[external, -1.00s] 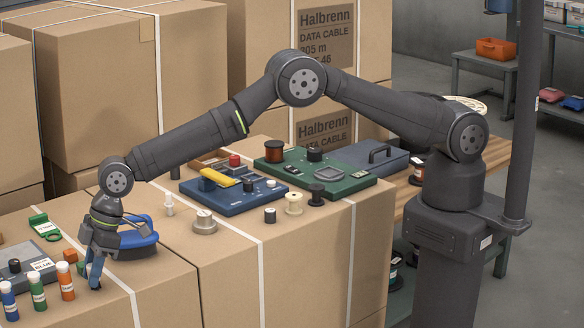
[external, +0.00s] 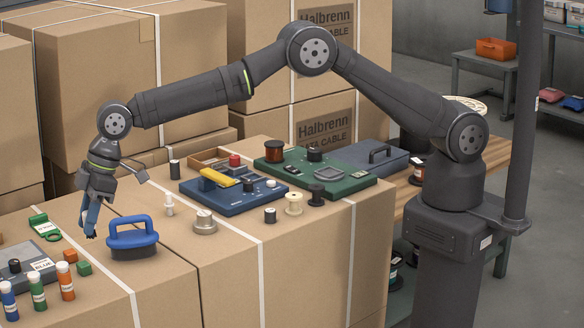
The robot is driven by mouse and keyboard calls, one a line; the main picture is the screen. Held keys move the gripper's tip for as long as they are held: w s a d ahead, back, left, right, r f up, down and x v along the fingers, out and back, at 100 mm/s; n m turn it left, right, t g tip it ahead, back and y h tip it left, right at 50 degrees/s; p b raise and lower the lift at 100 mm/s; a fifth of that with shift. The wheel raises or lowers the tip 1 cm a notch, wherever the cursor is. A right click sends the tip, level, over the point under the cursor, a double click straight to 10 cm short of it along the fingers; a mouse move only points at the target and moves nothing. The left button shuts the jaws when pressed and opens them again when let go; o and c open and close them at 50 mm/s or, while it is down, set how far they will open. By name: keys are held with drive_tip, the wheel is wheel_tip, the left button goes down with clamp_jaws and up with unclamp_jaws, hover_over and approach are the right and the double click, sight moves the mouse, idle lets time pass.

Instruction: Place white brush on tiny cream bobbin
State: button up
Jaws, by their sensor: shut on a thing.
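My gripper (external: 90,232) hangs above the left part of the cardboard box top, up and left of a blue brush-like block with a loop handle (external: 132,237). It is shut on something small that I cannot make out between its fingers. No white brush can be clearly identified. The cream bobbin (external: 293,204) stands upright on the box at the front edge of the blue board, far to the right of my gripper, with nothing on it. A small white peg-like piece (external: 168,206) stands between them.
A black spool (external: 316,196) is right of the cream bobbin, and a small dark cylinder (external: 270,215) is left of it. A metal knob (external: 204,222) stands nearby. The blue board (external: 233,197) lies behind. Capped tubes (external: 37,290) stand front left.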

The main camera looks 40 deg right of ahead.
drive_tip(key=w+d+r+m, duration=0.1)
drive_tip(key=w+d+r, duration=0.3)
drive_tip(key=d, duration=0.5)
drive_tip(key=w+d+r+m, duration=0.1)
drive_tip(key=w+d+r, duration=0.1)
drive_tip(key=w+d, duration=0.55)
drive_tip(key=w+d+r+m+t, duration=0.1)
drive_tip(key=d+m, duration=0.1)
drive_tip(key=d, duration=1)
drive_tip(key=w+d+r+m+t, duration=0.1)
drive_tip(key=d+r, duration=0.1)
drive_tip(key=d, duration=1)
drive_tip(key=s+d+f+m+h, duration=0.1)
drive_tip(key=s+d, duration=0.4)
drive_tip(key=d, duration=0.3)
drive_tip(key=s+d+f+m+t, duration=0.1)
drive_tip(key=s+d+f+m, duration=0.1)
drive_tip(key=s+d, duration=0.5)
drive_tip(key=s+d+f+m+h, duration=0.1)
drive_tip(key=s+d, duration=0.2)
drive_tip(key=d, duration=0.7)
hover_over(293, 195)
wheel_tip(293, 195, down, 7)
drive_tip(key=shift+r, duration=0.1)
drive_tip(key=shift+f, duration=2.05)
